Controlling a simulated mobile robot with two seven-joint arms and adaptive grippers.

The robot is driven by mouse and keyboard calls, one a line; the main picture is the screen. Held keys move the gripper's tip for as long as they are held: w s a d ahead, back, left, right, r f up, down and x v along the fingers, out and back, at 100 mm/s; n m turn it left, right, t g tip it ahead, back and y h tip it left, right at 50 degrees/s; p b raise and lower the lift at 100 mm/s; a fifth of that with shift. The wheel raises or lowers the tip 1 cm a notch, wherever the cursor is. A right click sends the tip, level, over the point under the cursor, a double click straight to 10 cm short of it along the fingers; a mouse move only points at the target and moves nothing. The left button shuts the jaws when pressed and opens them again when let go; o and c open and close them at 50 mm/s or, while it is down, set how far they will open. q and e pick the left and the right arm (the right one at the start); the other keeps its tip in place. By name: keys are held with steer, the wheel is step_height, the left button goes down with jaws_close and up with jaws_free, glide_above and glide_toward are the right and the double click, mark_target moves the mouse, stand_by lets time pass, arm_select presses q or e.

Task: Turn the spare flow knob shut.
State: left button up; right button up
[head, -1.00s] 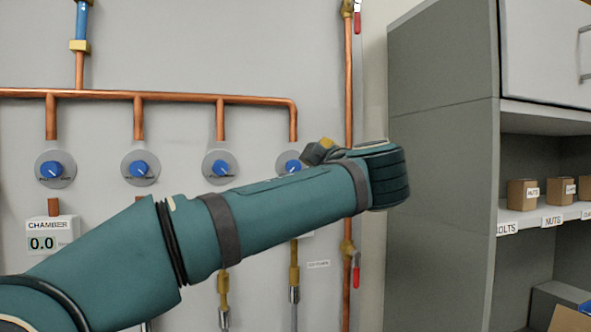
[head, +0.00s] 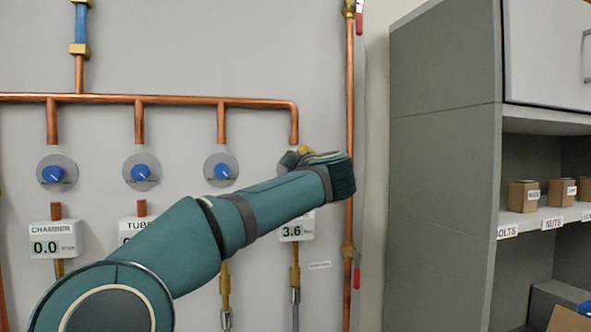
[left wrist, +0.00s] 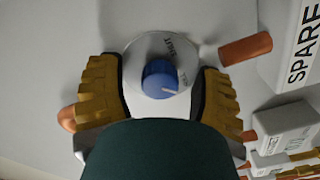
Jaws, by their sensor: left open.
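The spare flow knob (left wrist: 160,78) is blue, on a round pale dial plate with printed marks; "SHUT" is readable at its upper right. A pale pointer line on the knob points right, away from that word. My left gripper (left wrist: 161,88) is open, with one yellow-brown finger on each side of the dial plate. I cannot tell whether they touch it. In the head view my left gripper (head: 298,156) and arm hide this knob; only the dial's edge (head: 284,164) shows. The spare readout (head: 296,228) shows 3.6. My right gripper is not in view.
Three similar blue knobs (head: 222,171) stand in a row to the left. A copper pipe (head: 349,120) with red-handled valves runs upright just right of my gripper. A grey shelf unit (head: 445,160) with small boxes stands at the right.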

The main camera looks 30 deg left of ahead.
arm_select(q)
jaws_close()
